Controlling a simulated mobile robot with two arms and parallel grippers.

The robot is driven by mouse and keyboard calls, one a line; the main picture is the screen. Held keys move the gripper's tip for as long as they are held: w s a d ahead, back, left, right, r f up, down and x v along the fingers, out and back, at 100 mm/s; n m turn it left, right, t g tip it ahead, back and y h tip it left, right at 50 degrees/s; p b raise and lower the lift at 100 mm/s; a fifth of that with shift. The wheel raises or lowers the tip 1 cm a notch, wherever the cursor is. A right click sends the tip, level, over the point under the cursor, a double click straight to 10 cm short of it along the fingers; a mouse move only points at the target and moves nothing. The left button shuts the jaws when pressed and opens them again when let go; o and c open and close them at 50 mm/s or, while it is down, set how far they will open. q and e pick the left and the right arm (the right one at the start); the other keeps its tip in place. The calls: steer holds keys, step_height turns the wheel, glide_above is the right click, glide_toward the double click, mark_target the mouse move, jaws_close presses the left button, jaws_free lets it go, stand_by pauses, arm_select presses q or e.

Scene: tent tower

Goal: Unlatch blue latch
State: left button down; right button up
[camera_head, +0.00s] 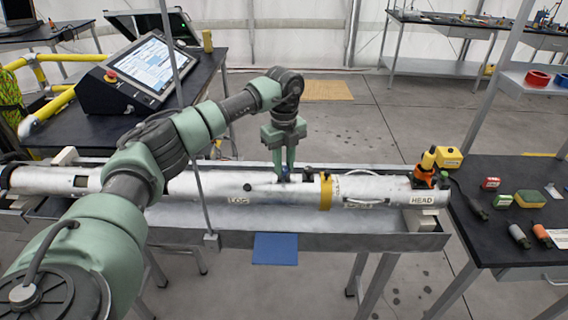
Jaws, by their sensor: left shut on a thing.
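A long silver tube (215,187) lies across a metal trough in the middle of the view, with a yellow band (326,191) near its right part. My left gripper (285,172) points down onto the top of the tube, left of the yellow band. Its fingers are close together on a small blue latch (284,178), which they mostly hide. I cannot tell how far the latch is turned. My right gripper does not show.
A dark table (530,228) at right holds several small tools and blocks. A tilted screen console (136,77) stands on the left table. A thin upright post (204,215) stands before the tube. A blue panel (275,249) sits at the trough's front.

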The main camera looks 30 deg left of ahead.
mark_target(284, 167)
arm_select(q)
steer(key=c, duration=1.3)
jaws_free()
steer(key=shift+w+a+r, duration=0.1)
steer(key=shift+r, duration=0.05)
steer(key=shift+o, duration=0.6)
step_height(284, 167, up, 7)
steer(key=shift+f+b, duration=0.15)
steer(key=shift+b, duration=0.95)
steer(key=shift+r, duration=0.5)
